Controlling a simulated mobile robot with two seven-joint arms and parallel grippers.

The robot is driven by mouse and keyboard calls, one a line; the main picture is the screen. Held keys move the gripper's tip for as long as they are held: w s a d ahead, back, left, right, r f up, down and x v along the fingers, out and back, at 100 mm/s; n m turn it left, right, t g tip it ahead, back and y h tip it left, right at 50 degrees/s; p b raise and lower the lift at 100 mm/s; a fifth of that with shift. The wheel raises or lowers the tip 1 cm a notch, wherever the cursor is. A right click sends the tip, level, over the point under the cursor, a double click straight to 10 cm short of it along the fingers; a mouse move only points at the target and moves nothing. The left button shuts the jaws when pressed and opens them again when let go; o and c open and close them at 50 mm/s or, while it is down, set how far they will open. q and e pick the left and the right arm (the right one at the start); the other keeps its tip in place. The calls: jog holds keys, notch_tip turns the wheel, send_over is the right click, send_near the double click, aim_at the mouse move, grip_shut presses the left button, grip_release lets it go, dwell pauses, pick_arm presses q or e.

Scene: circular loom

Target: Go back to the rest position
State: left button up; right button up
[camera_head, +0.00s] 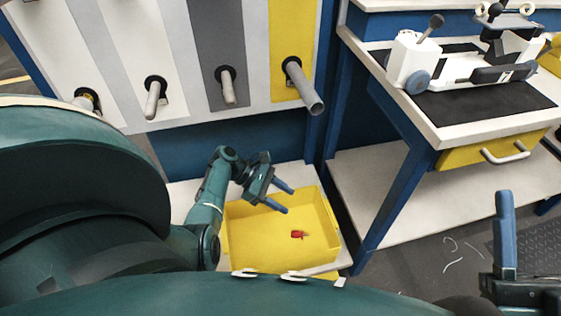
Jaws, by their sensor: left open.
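My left gripper (289,200) is open, its two blue fingers apart with nothing between them. It hangs above the yellow bin (328,215) on the low shelf. A small red object (298,234) lies on the floor of that bin, apart from the fingers. Part of my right gripper (504,235) shows at the lower right edge, with one blue finger pointing up. The rest of it is cut off, so its opening is hidden.
A striped board with several pegs (227,86) stands behind the bin; a grey tube (305,90) sits on the rightmost peg. At right, a table (440,138) with a yellow drawer (480,152) carries a white machine (440,65) on a black mat. Pale thread scraps (452,262) lie on the floor.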

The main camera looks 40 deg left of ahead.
pick_arm(q)
jog(key=shift+s+r, duration=0.2)
jog(key=shift+r, duration=0.4)
